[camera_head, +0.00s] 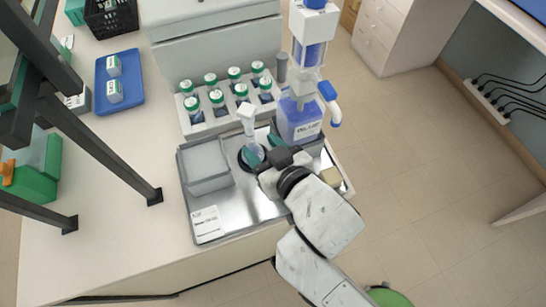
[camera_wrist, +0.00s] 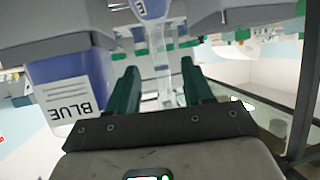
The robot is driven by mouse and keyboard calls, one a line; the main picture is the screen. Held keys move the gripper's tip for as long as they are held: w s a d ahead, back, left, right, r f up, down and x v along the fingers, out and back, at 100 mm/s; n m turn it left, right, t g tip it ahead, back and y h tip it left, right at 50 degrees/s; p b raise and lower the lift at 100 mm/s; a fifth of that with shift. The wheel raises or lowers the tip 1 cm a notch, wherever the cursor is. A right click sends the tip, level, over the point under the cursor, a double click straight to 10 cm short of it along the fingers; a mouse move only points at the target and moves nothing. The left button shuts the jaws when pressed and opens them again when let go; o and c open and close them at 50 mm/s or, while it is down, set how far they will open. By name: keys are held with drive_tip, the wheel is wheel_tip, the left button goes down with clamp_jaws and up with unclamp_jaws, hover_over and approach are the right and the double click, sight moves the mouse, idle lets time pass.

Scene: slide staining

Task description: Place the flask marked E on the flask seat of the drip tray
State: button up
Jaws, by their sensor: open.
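In the wrist view the flask (camera_wrist: 162,72) appears between the two open fingers of my gripper (camera_wrist: 160,85), with a gap visible on each side.
A blue bottle labelled BLUE (camera_head: 300,122) stands right behind my gripper; it also shows in the wrist view (camera_wrist: 70,95). A grey open bin (camera_head: 207,168) is at the tray's left. A rack of green-capped bottles (camera_head: 196,127) stands behind. A blue tray (camera_head: 121,70) lies left.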

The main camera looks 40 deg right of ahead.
drive_tip(key=shift+v, duration=2.15)
